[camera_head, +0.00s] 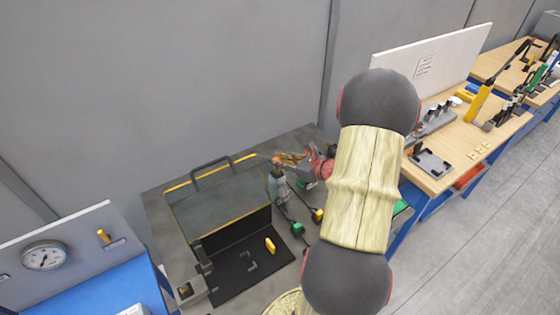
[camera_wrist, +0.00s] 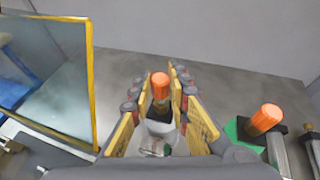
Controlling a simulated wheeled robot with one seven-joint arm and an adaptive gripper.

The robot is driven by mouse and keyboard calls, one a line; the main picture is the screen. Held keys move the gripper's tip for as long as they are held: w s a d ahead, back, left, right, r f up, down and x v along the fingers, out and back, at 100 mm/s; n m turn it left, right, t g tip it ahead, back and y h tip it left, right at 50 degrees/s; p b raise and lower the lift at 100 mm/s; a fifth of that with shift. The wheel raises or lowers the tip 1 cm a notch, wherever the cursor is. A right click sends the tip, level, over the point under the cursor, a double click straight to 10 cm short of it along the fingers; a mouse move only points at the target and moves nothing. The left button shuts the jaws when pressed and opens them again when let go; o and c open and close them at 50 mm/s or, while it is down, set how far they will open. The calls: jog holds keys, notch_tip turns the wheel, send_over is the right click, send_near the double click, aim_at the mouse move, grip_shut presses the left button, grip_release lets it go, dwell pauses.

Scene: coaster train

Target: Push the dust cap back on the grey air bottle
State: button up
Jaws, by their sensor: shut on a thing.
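A grey air bottle (camera_head: 279,187) stands upright near the right end of the black case, with a dark neck. It also shows between my fingers in the wrist view (camera_wrist: 160,128). An orange cap (camera_wrist: 160,79) is at the top of the dark neck, in line with the bottle; it also shows in the head view (camera_head: 276,160). My gripper (camera_wrist: 160,84) is closed around the orange cap from the side, with a fingertip on each side. I cannot tell whether the cap is fully seated or resting loosely.
An open case (camera_head: 217,207) with a yellow-edged lid stands left of the bottle. Green (camera_head: 298,228) and yellow (camera_head: 318,214) connectors lie on the right. A second orange-topped part (camera_wrist: 266,118) stands at the right in the wrist view. A grey wall is behind.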

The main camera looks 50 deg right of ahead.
jog(key=shift+f+b, duration=0.8)
jog(key=shift+f, duration=0.2)
jog(key=o, duration=0.9)
jog(key=shift+s+r, duration=0.1)
jog(key=v, duration=1.2)
